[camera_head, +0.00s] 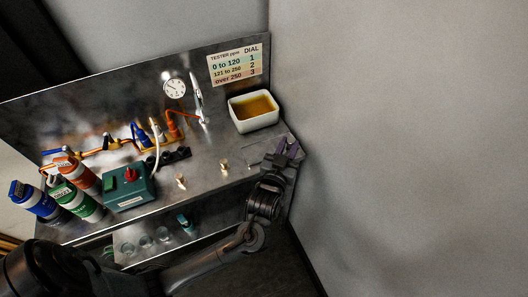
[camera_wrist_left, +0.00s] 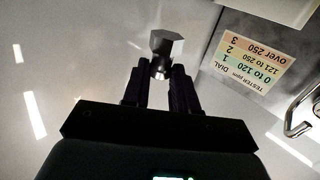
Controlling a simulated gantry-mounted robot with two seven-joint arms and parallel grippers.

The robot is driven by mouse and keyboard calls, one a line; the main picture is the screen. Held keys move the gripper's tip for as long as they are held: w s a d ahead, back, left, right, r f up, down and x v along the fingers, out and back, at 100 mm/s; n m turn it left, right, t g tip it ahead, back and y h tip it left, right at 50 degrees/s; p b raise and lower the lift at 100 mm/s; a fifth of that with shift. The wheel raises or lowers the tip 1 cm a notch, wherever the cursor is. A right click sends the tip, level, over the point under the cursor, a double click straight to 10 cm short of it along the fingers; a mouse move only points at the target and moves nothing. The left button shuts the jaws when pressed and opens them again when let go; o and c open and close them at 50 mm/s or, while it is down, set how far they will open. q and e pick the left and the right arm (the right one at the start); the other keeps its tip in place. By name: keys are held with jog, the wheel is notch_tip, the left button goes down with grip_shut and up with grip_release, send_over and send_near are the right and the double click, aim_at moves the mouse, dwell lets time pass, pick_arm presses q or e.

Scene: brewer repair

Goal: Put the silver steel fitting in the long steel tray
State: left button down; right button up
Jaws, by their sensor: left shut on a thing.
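The silver steel fitting (camera_wrist_left: 163,47), with a hexagonal head, is between the fingertips of my left gripper (camera_wrist_left: 160,78) in the left wrist view. The gripper is shut on it. In the head view my left gripper (camera_head: 288,150) is over the right end of the steel bench, and the fitting cannot be made out there. A shallow steel tray (camera_head: 258,153) appears to lie on the bench beside and partly under the gripper; its far part is hidden by the gripper. My right gripper is not in view.
A white basin (camera_head: 253,120) of amber liquid stands behind the gripper. Two small brass-coloured fittings (camera_head: 224,165) (camera_head: 181,182) stand on the bench. A teal tester box (camera_head: 130,193) and several bottles (camera_head: 75,199) are at left. A wall is at right.

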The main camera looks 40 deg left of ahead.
pick_arm(q)
jog(key=a+f, duration=0.2)
jog(key=a, duration=0.1)
jog(key=a+f+b, duration=0.1)
jog(key=a+f, duration=0.1)
jog(key=a, duration=0.1)
jog(key=a+f, duration=0.2)
jog(key=a, duration=0.2)
jog(key=shift+w+a, duration=0.1)
jog(key=shift+w, duration=0.15)
jog(key=shift+f+b, duration=0.7)
jog(key=shift+f, duration=1.35)
jog(key=shift+f, duration=0.1)
jog(key=c, duration=0.9)
grip_release()
